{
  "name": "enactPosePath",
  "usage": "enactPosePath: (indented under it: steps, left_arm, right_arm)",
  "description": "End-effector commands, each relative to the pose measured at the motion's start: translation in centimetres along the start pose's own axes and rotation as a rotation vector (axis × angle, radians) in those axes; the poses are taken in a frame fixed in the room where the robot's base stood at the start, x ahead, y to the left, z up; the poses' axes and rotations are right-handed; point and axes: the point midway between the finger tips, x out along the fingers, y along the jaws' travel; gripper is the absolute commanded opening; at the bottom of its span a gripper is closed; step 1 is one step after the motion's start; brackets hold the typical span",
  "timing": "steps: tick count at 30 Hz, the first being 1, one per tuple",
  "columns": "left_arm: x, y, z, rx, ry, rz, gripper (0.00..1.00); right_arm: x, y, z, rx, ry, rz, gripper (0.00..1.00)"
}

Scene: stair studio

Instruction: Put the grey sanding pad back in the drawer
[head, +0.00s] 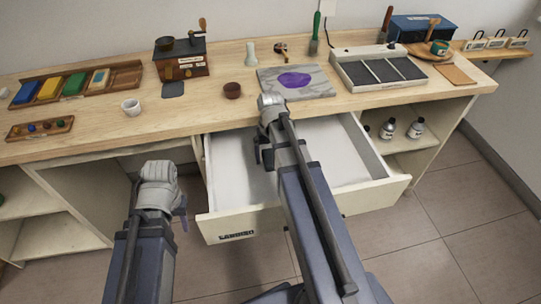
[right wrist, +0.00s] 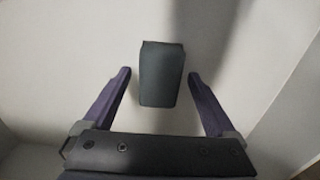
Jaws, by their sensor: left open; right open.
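The grey sanding pad (right wrist: 161,76) lies on a pale flat surface in the right wrist view, which looks like the drawer floor. In the head view it is hidden behind my right arm. The drawer (head: 375,198) is pulled open under the worktop, with a dark label on its front. My right gripper (head: 263,153) is over the drawer, pointing down. In the right wrist view its open fingers (right wrist: 159,74) stand on either side of the pad, with a gap at each side. My left gripper (head: 179,207) is open and empty, left of the drawer and in front of the worktop.
The worktop (head: 100,135) above holds a marble slab (head: 296,82), a brown cup (head: 232,90), a white cup (head: 131,107) and a compartment tray (head: 378,71). A flat dark grey piece (head: 173,89) lies by the grinder (head: 181,62). Bottles (head: 388,129) stand on the right shelf.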

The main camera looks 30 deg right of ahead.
Motion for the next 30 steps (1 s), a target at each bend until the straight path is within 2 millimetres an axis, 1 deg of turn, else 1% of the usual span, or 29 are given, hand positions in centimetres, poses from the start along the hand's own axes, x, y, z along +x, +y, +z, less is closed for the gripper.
enactPosePath:
  steps: [1, 5, 18, 21, 25, 30]
  left_arm:
    - [-0.8, -0.1, 0.1, 0.000, 0.000, 0.000, 0.45]
    - [-2.3, -0.2, 0.1, 0.000, 0.000, 0.000, 0.45]
    - [-9.1, -0.9, 0.5, -0.001, 0.000, 0.000, 0.45]
    - [-10.4, -1.0, 0.6, -0.001, 0.000, 0.000, 0.45]
    - [-11.4, -1.1, 0.7, -0.001, 0.000, 0.000, 0.45]
    - [-11.6, -1.1, 0.7, -0.001, 0.000, 0.000, 0.45]
  right_arm:
    - [-0.8, 0.0, 0.0, 0.000, 0.000, 0.000, 0.92]
    - [-2.4, 0.0, 0.0, 0.000, 0.000, 0.000, 0.92]
    - [-9.2, 0.0, 0.0, 0.000, 0.000, 0.000, 0.92]
    - [-10.5, 0.0, 0.0, 0.000, 0.000, 0.000, 0.92]
    - [-11.5, 0.0, 0.0, 0.000, 0.000, 0.000, 0.92]
    - [-11.7, 0.0, 0.0, 0.000, 0.000, 0.000, 0.92]
